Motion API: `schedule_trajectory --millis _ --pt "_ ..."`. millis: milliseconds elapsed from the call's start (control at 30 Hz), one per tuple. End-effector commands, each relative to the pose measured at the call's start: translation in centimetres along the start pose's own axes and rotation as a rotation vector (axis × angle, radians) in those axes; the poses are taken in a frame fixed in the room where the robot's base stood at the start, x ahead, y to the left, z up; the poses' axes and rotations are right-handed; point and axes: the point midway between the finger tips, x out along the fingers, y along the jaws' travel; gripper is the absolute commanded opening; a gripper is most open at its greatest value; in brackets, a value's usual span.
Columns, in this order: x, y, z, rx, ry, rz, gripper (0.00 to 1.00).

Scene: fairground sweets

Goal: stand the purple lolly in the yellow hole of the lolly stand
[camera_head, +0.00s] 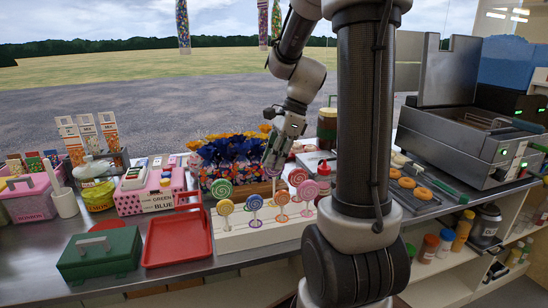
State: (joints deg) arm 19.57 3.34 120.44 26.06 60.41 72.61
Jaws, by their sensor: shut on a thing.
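My gripper (272,165) points down over the back of the white lolly stand (236,241). It is shut on what appears to be the purple lolly, which is mostly hidden between the fingers; a thin stick seems to hang below them. Coloured rings mark the holes, but I cannot make out the yellow hole.
A red tray (177,262) and a green box (98,254) lie left of the stand. Blue and orange flowers (222,158) stand behind it. Doughnuts (407,183) and a steel fryer lie farther right.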

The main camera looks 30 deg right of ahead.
Motion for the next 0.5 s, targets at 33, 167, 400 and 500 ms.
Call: schedule_trajectory --millis 33,167,400,500 --pt "0.19 0.02 -0.08 0.001 0.000 0.001 0.00" --pt "0.63 0.00 -0.28 0.000 0.000 0.000 0.00" --pt "0.77 -0.01 -0.34 0.000 0.000 -0.001 0.00" --pt "0.78 -0.01 -0.34 0.000 0.000 -0.001 0.00"
